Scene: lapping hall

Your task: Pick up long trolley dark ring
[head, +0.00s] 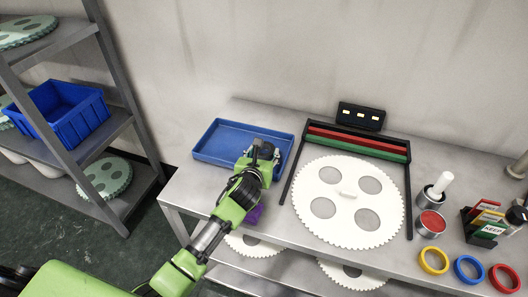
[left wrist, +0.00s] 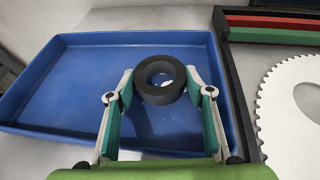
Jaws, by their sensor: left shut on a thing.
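A dark ring (left wrist: 160,80) shows in the left wrist view, between the two fingers of my left gripper (left wrist: 160,92). The fingers touch its left and right sides. The ring is over the right part of a blue tray (left wrist: 75,95); I cannot tell whether it touches the tray floor. In the head view my left gripper (head: 262,156) is at the right part of the blue tray (head: 216,135), and the ring is mostly hidden by the gripper. My right gripper is not in view.
A large white toothed disc (head: 348,203) lies right of the tray, inside a dark frame. Red, yellow and blue rings, a red-topped can (head: 430,222) and a card holder (head: 485,225) stand at the right. A shelf with a blue crate (head: 70,115) is at the left.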

